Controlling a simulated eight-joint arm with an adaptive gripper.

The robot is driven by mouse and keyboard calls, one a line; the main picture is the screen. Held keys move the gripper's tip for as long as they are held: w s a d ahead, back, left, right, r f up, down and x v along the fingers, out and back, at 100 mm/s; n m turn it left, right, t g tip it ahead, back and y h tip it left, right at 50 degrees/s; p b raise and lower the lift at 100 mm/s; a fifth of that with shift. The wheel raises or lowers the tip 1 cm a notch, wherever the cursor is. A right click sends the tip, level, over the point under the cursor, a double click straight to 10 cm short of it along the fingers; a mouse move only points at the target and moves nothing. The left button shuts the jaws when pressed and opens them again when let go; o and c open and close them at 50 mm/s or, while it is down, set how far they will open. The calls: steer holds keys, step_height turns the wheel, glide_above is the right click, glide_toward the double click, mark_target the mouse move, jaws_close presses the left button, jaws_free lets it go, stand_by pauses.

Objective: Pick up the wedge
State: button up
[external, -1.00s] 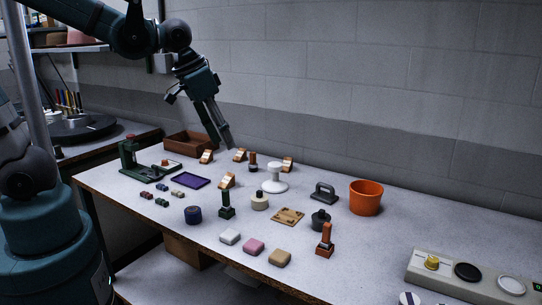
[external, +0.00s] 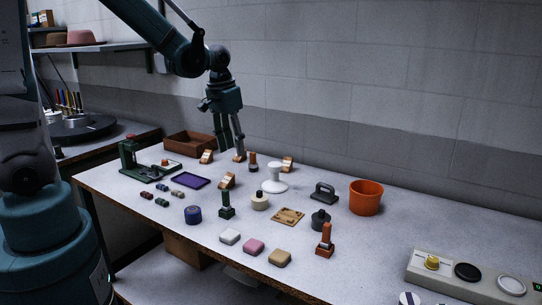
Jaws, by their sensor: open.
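Several small tan wedge-like blocks with light sloped faces stand on the table: one at the back left (external: 206,157), one at the back middle (external: 239,158), one nearer the front (external: 227,181) and one to the right (external: 287,164). I cannot tell which one the task means. My gripper (external: 237,150) points down, open, with its fingertips over or just behind the back middle block and partly covering it. I cannot tell if they touch it. I see nothing between the fingers.
A brown box (external: 190,143) and a purple tray (external: 190,180) lie to the left. A stamp with an orange-brown handle (external: 252,162) and a white stand (external: 274,179) are close by on the right. An orange pot (external: 366,197) is farther right.

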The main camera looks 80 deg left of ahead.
steer(key=n+g, duration=0.2)
glide_above(229, 176)
steer(key=shift+h, duration=0.4)
steer(key=f, duration=0.8)
steer(key=shift+a+f+p, duration=0.2)
steer(key=shift+f+p, duration=0.1)
steer(key=shift+f, duration=0.1)
steer(key=shift+f, duration=1.2)
steer(key=shift+f, duration=0.1)
steer(key=shift+d+f+b, duration=0.1)
steer(key=shift+f+b, duration=0.3)
steer(key=shift+f, duration=2.1)
steer(key=c, duration=0.9)
